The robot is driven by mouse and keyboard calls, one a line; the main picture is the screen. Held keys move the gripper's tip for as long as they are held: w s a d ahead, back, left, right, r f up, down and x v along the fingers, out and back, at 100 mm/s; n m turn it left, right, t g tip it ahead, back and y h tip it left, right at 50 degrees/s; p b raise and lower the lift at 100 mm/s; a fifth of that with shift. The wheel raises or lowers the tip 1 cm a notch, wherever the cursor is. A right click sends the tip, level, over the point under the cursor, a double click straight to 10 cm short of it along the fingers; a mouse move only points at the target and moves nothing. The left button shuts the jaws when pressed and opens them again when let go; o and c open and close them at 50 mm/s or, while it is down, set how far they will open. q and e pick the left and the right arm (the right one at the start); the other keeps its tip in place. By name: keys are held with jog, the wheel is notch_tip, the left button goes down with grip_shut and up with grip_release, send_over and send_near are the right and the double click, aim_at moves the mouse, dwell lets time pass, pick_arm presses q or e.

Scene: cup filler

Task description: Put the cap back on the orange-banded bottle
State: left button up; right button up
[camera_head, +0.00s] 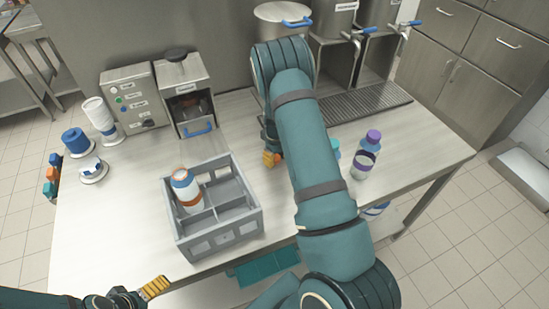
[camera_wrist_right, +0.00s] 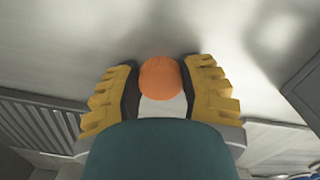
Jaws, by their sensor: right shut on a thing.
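The orange-banded bottle (camera_head: 189,199) stands in a left compartment of the grey crate (camera_head: 235,236). It is pale, with an orange-brown band and a blue ring near its top. My right gripper (camera_head: 271,158) is behind and to the right of the crate, above the table, apart from the bottle. In the right wrist view, its yellow fingers (camera_wrist_right: 160,95) are shut on a round orange cap (camera_wrist_right: 160,76) with a pale part below it. My arm hides most of this in the head view. My left gripper (camera_head: 153,288) is at the table's front edge; its opening is unclear.
A purple-capped bottle (camera_head: 365,157) stands to the right of my right arm. A machine (camera_head: 186,90) with a blue handle stands behind the crate. Blue and white items (camera_head: 77,142) stand at the left. The table between crate and machine is mostly clear.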

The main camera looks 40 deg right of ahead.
notch_tip(320, 180, up, 10)
dwell(0.6)
dwell(0.5)
